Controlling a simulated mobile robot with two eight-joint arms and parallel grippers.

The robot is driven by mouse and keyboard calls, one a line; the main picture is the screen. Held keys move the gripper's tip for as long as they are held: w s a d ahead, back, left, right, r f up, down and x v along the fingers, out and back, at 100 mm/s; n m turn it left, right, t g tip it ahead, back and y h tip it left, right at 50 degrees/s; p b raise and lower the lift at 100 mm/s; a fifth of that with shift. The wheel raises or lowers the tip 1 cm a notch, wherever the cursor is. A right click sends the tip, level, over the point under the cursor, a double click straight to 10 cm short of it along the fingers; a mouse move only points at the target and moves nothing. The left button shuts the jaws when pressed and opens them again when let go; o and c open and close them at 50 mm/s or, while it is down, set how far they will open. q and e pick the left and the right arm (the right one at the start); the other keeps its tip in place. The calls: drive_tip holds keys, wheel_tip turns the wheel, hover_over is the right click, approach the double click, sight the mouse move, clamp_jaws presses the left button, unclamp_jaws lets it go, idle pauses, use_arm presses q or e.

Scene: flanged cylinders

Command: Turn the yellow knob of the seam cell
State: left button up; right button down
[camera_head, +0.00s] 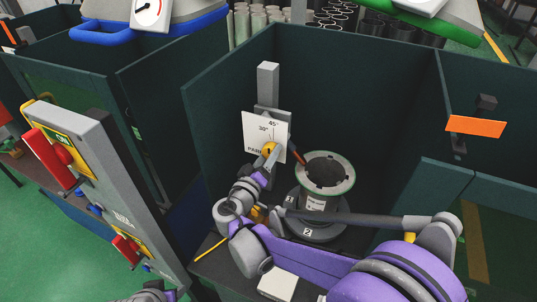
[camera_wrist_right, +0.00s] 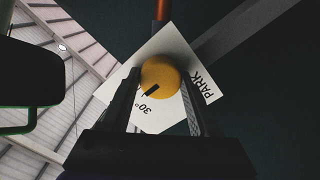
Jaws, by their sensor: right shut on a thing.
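The yellow knob (camera_head: 269,148) sits on a white dial plate (camera_head: 256,130) marked 45°, 30° and PARK, on a grey post in the dark-walled cell. My right gripper (camera_head: 264,168) reaches it from below. In the right wrist view the knob (camera_wrist_right: 160,76) lies between the two dark fingers of my right gripper (camera_wrist_right: 163,92), which is shut on it. The knob's black mark points toward the 30° label in that view. Part of the dial plate is hidden behind the fingers. My left gripper is not in view.
A flanged grey cylinder (camera_head: 325,174) stands on a round base just right of the dial. A grey panel (camera_head: 105,180) with red switches stands at left. Dark green walls (camera_head: 350,90) enclose the cell. An orange plate (camera_head: 475,126) is on the right wall.

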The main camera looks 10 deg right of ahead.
idle(0.3)
drive_tip(key=shift+c, duration=0.6)
unclamp_jaws()
drive_tip(key=b+v, duration=0.1)
drive_tip(key=v, duration=0.9)
drive_tip(key=shift+s+a, duration=0.25)
drive_tip(key=shift+s, duration=0.1)
